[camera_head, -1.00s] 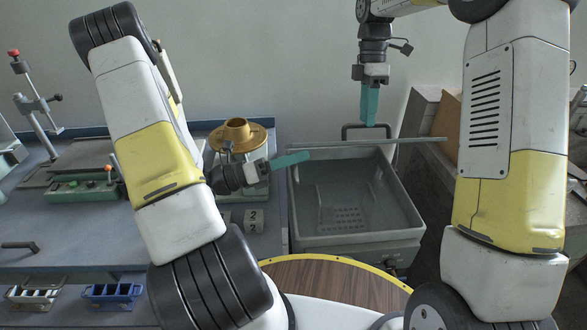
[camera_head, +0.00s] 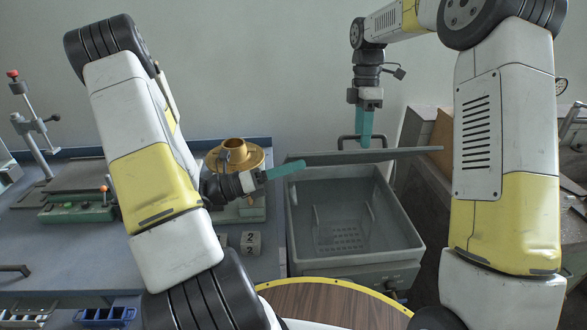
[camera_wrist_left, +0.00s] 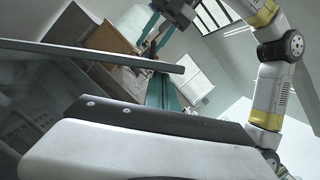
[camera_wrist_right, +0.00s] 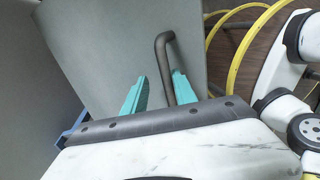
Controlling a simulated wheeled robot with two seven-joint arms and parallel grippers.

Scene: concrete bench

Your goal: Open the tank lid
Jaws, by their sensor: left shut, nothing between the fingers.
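The grey tank (camera_head: 405,230) stands open at the front, its inside visible. Its grey lid (camera_head: 410,154) shows almost edge-on above the tank's rear; it also shows as a bar in the left wrist view (camera_wrist_left: 100,55). The lid's dark bent handle (camera_wrist_right: 164,50) rises from its top face. My right gripper (camera_head: 365,142) points down at the handle, its teal fingers (camera_wrist_right: 158,92) apart, with the handle between them; firm contact cannot be told. My left gripper (camera_head: 302,164) is shut and empty, its tip near the lid's left end; whether it touches is unclear.
A gold flanged part (camera_head: 235,155) stands on the blue-grey bench left of the tank, behind my left gripper. A numbered block (camera_head: 251,243) sits beside the tank. A yellow-edged wooden round surface (camera_head: 330,300) lies in front. Brown boards (camera_head: 443,140) stand at right.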

